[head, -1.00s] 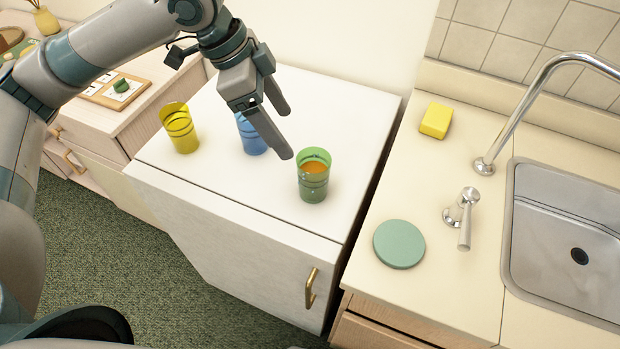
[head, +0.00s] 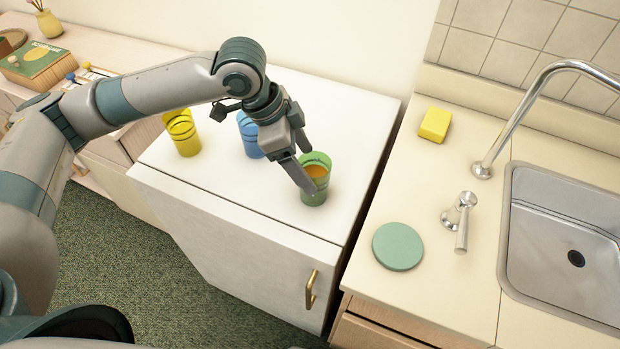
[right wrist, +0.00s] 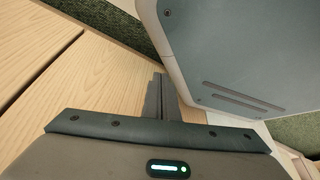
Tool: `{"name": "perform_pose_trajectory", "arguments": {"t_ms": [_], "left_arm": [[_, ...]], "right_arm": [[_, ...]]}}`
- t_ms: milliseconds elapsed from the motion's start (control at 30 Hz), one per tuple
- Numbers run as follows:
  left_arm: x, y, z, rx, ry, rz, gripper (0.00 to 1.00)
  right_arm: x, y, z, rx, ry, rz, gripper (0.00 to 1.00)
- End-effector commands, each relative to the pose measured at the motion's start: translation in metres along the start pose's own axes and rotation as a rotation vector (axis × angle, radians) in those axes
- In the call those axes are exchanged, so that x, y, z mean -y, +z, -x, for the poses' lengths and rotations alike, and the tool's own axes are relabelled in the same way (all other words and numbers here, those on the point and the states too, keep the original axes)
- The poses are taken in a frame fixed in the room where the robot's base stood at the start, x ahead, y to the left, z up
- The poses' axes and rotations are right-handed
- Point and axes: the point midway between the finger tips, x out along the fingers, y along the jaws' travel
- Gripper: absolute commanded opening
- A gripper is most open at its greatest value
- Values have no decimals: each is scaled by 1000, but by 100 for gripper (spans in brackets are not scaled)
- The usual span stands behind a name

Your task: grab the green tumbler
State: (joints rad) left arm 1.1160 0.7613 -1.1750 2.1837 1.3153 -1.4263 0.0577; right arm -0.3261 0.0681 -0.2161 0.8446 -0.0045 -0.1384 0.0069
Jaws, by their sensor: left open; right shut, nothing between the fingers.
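The green tumbler (head: 316,190) stands upright on the white cabinet top (head: 230,188) near its right edge, with orange contents inside. My left gripper (head: 309,170) is open and at the tumbler. One finger shows in front of the tumbler's near left side and the other is by its far rim, so the fingers appear to lie either side of it. Whether they touch it I cannot tell. My right gripper (right wrist: 158,95) shows in the right wrist view, shut and empty in front of a wooden surface.
A blue tumbler (head: 248,140), partly hidden by my left arm, and a yellow tumbler (head: 184,137) stand to the left on the same top. A counter with a green disc (head: 398,246), yellow sponge (head: 435,124), tap (head: 461,215) and sink (head: 565,250) lies right, across a gap.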

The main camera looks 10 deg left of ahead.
Motion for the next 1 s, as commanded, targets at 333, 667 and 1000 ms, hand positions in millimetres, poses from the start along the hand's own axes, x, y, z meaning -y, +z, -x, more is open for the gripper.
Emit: {"name": "perform_pose_trajectory", "arguments": {"t_ms": [333, 667, 1000], "left_arm": [[0, 0, -19, 0, 0, 0, 74], [-1, -1, -22, 1, 0, 0, 74], [-8, -7, -54, 2, 2, 2, 74]], "right_arm": [[-4, 10, 0, 28, 4, 0, 0], [-6, 0, 1, 16, 6, 0, 0], [-9, 48, 14, 124, 10, -1, 0]]}}
